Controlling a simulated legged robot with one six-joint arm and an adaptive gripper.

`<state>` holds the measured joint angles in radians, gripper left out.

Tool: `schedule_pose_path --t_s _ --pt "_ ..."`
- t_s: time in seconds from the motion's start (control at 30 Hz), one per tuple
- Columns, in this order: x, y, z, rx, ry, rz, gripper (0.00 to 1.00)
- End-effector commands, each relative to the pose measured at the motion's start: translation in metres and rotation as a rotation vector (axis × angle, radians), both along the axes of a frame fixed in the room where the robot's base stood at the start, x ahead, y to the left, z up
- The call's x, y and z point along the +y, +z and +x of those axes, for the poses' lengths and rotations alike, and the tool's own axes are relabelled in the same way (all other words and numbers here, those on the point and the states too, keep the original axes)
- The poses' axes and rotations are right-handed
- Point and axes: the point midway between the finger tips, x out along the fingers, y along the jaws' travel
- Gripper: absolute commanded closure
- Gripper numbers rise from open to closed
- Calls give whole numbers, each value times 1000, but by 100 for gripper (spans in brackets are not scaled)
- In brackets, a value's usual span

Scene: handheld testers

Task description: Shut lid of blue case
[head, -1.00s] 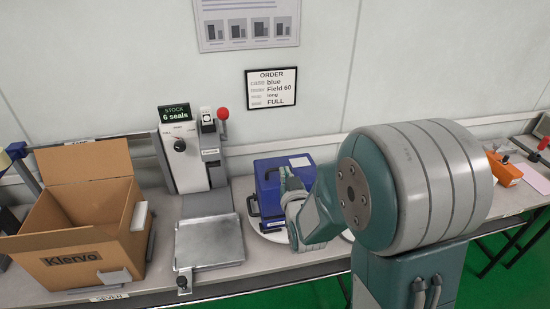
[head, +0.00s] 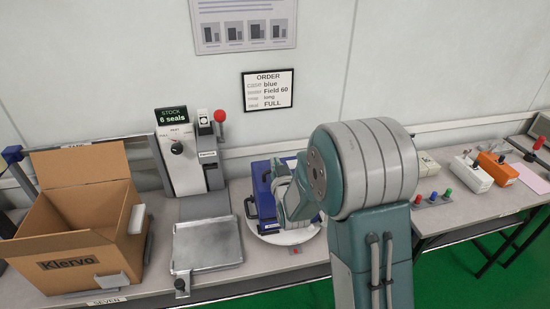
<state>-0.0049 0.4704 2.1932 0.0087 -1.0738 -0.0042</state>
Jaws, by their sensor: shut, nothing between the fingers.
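The blue case (head: 263,187) sits on a round white turntable (head: 275,238) on the bench, right of the press. Its left side and black handles show. My arm hides its right part and most of its top, so I cannot tell how far its lid is open. My gripper (head: 280,178) is shut and empty, right over or against the case. I cannot tell whether it touches the lid, as the fingertips are small and partly hidden.
A press with a red-knobbed lever (head: 220,116) and a metal tray (head: 207,244) stand left of the case. An open cardboard box (head: 83,262) is farther left. Several testers, including an orange one (head: 498,169), stand on the right bench. An order card (head: 268,89) hangs behind.

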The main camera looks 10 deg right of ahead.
Motion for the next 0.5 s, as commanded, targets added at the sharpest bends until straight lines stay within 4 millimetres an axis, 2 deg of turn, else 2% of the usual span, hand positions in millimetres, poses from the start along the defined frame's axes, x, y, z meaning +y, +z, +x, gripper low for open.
schedule_pose_path --t_s 0.13,0.5 --pt "0 -7 -6 0 0 0 100" --pt "0 -9 -9 0 0 0 100"
